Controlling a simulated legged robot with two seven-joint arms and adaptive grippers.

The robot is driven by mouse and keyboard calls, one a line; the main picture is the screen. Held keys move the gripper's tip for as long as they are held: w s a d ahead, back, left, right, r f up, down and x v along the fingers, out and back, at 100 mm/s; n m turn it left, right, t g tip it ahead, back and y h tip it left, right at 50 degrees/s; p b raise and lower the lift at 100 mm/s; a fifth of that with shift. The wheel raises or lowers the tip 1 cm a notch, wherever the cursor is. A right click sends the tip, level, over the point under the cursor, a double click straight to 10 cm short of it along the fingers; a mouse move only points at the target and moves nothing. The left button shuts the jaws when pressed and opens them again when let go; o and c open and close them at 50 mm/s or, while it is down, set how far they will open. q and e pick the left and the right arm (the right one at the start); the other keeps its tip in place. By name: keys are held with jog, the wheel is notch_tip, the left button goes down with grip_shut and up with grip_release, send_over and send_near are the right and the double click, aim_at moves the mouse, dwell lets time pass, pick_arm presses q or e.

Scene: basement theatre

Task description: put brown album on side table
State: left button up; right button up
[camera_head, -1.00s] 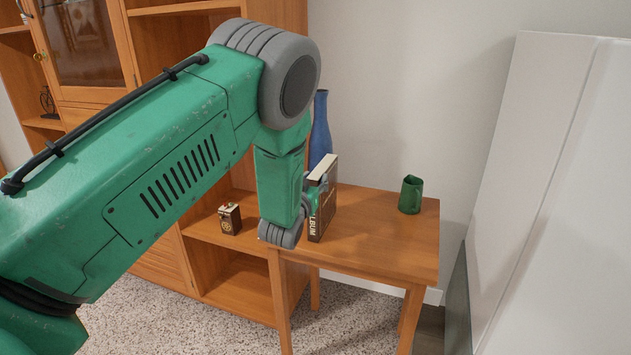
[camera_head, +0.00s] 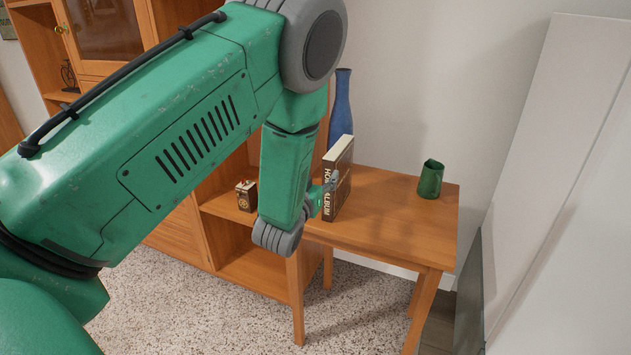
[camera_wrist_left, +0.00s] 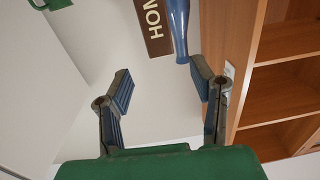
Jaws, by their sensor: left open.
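The brown album (camera_head: 338,186) stands upright on the side table (camera_head: 392,222), its lettered spine facing me. The album also shows at the top of the left wrist view (camera_wrist_left: 155,25). My left gripper (camera_head: 325,192) is at the near left of the album in the head view. In the left wrist view its two fingers (camera_wrist_left: 163,82) are spread with nothing between them, and the album lies beyond the fingertips. The forearm hides part of the gripper in the head view. My right gripper is not in view.
A blue vase (camera_head: 340,108) stands behind the album. A green mug (camera_head: 430,179) is on the table's right part, with bare tabletop around it. A wooden cabinet (camera_head: 180,238) stands left, with a small brown box (camera_head: 246,195) on its shelf. A white panel (camera_head: 560,170) is at right.

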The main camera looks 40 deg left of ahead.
pick_arm(q)
jog(key=s+d+f+m+g+h, duration=0.1)
jog(key=s+d+f+g, duration=0.25)
jog(key=s+f, duration=0.4)
jog(key=s+d+f+m+g+h, duration=0.1)
jog(key=s+d+f+g, duration=0.25)
jog(key=s+f, duration=0.45)
jog(key=s+d+f+g+h, duration=0.1)
jog(key=s+d+f+g, duration=0.1)
jog(key=s, duration=0.5)
jog(key=s+d+f+m+g+h, duration=0.1)
jog(key=s+f+g, duration=0.3)
jog(key=s, duration=0.4)
jog(key=s+d+f+m+g+h, duration=0.1)
jog(key=s+d+f+g, duration=0.2)
jog(key=s, duration=0.4)
jog(key=shift+s+f+g, duration=0.25)
jog(key=shift+f+g, duration=0.15)
jog(key=shift+f, duration=0.35)
jog(key=shift+a, duration=0.1)
